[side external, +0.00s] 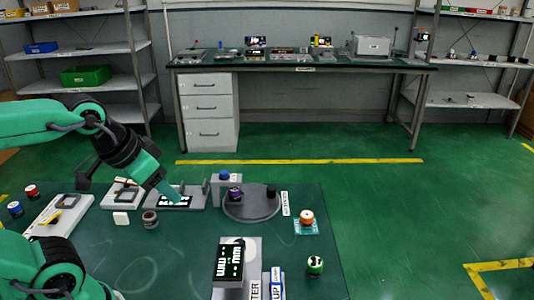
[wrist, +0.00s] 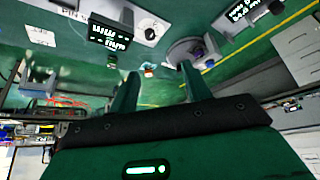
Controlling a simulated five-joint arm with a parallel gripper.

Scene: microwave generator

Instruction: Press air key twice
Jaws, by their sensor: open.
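My gripper (side external: 172,190) points down and to the right, its tip in front of or over a small panel with a lit black display (side external: 178,201) at the back of the dark green table. From the side I cannot tell whether it touches the panel. In the wrist view my gripper (wrist: 158,76) has its two fingers apart with nothing between them. A black display with lit characters (wrist: 110,36) shows beyond the left finger. No key can be read as the air key; its label is too small or hidden.
A grey round turntable (side external: 262,208) with dark cylinders stands right of the panel. A small grey post unit with a blue knob (side external: 224,175) is between them. A tilted display (side external: 229,262) stands at the front.

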